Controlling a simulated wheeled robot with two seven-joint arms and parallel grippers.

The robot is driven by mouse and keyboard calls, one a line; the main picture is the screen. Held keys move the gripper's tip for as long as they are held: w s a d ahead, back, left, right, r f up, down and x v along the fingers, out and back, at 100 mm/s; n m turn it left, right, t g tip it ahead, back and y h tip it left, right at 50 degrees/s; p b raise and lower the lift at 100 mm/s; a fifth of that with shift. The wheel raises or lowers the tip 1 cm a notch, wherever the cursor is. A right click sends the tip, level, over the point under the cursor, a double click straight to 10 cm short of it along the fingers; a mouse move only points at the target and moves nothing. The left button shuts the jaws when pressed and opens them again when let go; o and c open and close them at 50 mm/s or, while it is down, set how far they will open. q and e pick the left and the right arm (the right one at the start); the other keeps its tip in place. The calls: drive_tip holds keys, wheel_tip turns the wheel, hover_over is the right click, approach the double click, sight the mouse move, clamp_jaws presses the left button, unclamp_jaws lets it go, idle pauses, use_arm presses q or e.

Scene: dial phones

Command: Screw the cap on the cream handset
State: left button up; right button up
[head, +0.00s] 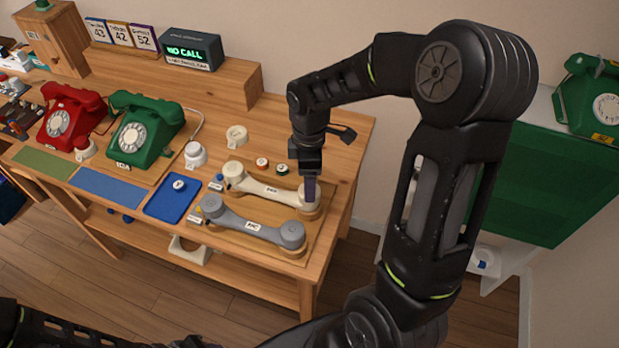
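The cream handset (268,188) lies on a wooden board at the front right of the table. Its left end (234,171) is a round cream piece. My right gripper (310,190) points straight down at its right end (316,198) and partly covers it. I cannot tell whether the fingers are closed on a cap there. A loose cream round piece (236,134) stands further back, and a white one (195,153) stands to the left; I cannot tell whether either is a cap. Parts of my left arm show along the bottom edge, but its gripper is out of view.
A grey handset (250,228) lies in front of the cream one. Two small round parts (262,162) sit behind it. A wooden shelf (235,82) borders the back.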

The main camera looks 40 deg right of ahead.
drive_tip(key=shift+r+p, duration=0.95)
drive_tip(key=shift+r, duration=0.75)
